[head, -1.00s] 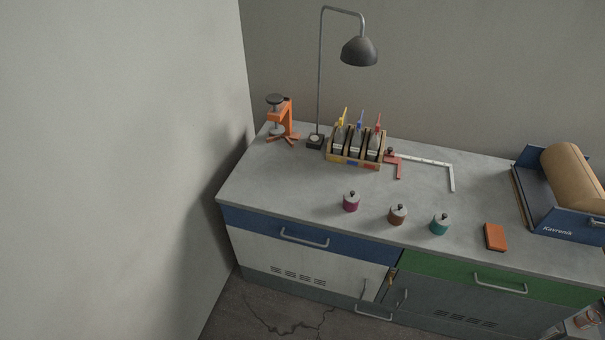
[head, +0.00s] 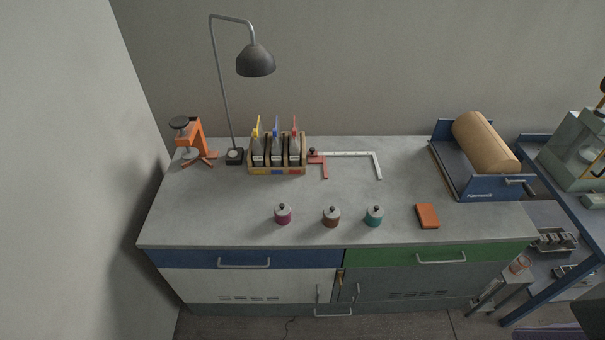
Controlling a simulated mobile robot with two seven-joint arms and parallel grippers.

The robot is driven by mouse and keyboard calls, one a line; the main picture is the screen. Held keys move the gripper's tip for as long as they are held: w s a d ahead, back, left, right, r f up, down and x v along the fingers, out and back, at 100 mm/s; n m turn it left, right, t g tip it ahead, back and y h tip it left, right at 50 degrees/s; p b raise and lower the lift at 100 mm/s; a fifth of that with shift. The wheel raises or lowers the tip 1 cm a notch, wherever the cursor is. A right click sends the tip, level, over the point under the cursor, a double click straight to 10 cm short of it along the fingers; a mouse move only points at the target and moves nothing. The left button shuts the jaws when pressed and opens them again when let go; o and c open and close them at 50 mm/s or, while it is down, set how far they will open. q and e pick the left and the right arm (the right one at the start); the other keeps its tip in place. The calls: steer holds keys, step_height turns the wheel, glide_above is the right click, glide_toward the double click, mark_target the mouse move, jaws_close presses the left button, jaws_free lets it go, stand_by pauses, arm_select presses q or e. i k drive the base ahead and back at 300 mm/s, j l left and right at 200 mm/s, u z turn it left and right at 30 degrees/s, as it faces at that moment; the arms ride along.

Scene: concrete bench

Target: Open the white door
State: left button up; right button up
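The white door (head: 232,284) is the lower left front panel of the concrete bench, under the blue drawer (head: 215,259). It has a row of dark vent slots low down and looks shut. Its upright bar handle (head: 318,293) is near its right edge. A small orange-brown item (head: 340,278) hangs at the gap between the white door and the grey door (head: 400,286). The grey door's handle (head: 356,292) stands just right of that gap. Neither of my grippers shows in the head view.
The bench top (head: 260,205) carries three lidded jars (head: 332,216), an orange block (head: 427,216), a bottle rack (head: 277,160), a lamp (head: 255,62) and a paper roll holder (head: 480,165). A wall (head: 70,170) stands close on the left. A blue-framed table (head: 560,220) is at right.

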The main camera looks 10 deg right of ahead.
mark_target(192, 285)
steer(key=i+j+z, duration=0.95)
steer(key=j, duration=0.2)
steer(key=k, duration=0.1)
